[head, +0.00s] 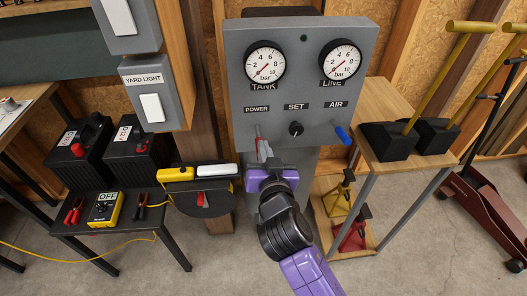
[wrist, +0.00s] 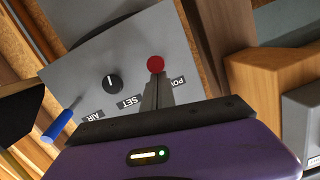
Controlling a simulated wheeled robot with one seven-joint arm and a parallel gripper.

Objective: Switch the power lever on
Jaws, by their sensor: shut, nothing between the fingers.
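The grey control panel (head: 270,105) stands upright in the head view, with a POWER label (head: 257,109) at its left. Below that label is the power lever, its grey stem (head: 257,131) showing and its red end partly hidden by my gripper. In the wrist view the lever's red round knob (wrist: 156,63) sits right at the tips of my shut fingers. My gripper (head: 263,152) is in front of the lever; its fingers (wrist: 155,85) are together with nothing between them. I cannot tell whether they touch the knob.
A black SET knob (head: 296,128) and a blue AIR lever (head: 342,134) are to the right on the panel. Two gauges, TANK (head: 265,64) and LINE (head: 340,60), are above. A yard light switch box (head: 152,100) is to the left. A wooden table (head: 392,96) stands to the right.

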